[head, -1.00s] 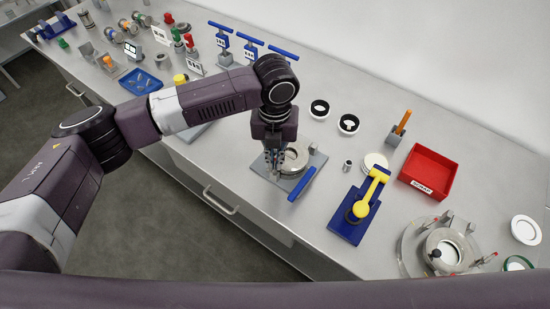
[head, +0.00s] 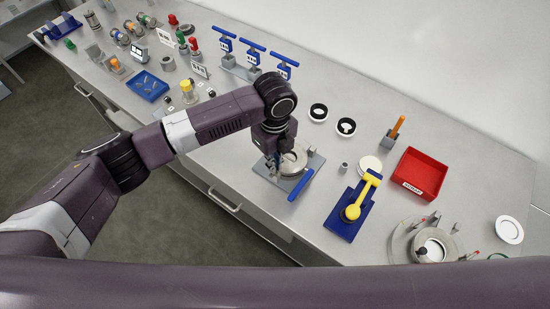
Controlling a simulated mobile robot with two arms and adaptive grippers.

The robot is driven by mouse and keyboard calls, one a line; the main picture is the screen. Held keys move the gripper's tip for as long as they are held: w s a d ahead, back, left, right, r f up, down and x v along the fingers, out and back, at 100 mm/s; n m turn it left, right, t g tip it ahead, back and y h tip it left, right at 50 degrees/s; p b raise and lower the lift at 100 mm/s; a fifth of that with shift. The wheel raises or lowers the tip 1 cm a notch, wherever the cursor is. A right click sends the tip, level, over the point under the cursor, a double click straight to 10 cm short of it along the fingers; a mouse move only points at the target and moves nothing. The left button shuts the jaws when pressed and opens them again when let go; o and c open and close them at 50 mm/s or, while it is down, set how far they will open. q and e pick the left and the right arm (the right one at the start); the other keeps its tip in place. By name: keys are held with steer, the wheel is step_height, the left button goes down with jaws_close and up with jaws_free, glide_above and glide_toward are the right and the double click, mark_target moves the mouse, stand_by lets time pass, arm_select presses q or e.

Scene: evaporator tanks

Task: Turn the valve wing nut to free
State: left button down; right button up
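The valve assembly is a round metal ring body (head: 294,160) on a grey base plate (head: 262,169), with a blue lever handle (head: 300,186) at its front right. My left gripper (head: 273,162) points down over the left side of the ring body. Its fingers are small and dark here, so I cannot tell whether they are open or shut, or touching anything. I cannot make out a wing nut; the gripper and wrist cover part of the assembly. My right gripper is not in view.
A blue stand with a yellow lever (head: 352,212) and a red bin (head: 418,173) lie to the right. Several blue-handled valves (head: 253,55) stand at the back. The counter's front edge is close to the plate.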

arm_select(q)
steer(key=shift+n, duration=1)
steer(key=n, duration=0.3)
steer(key=shift+s+n, duration=0.1)
steer(key=shift+n, duration=0.2)
steer(key=n, duration=0.5)
steer(key=shift+n, duration=0.3)
steer(key=n, duration=0.5)
steer(key=shift+s, duration=0.15)
steer(key=shift+r+n, duration=0.1)
steer(key=shift+n, duration=2.2)
steer(key=c, duration=2.2)
jaws_free()
steer(key=shift+s, duration=0.1)
steer(key=shift+o, duration=0.2)
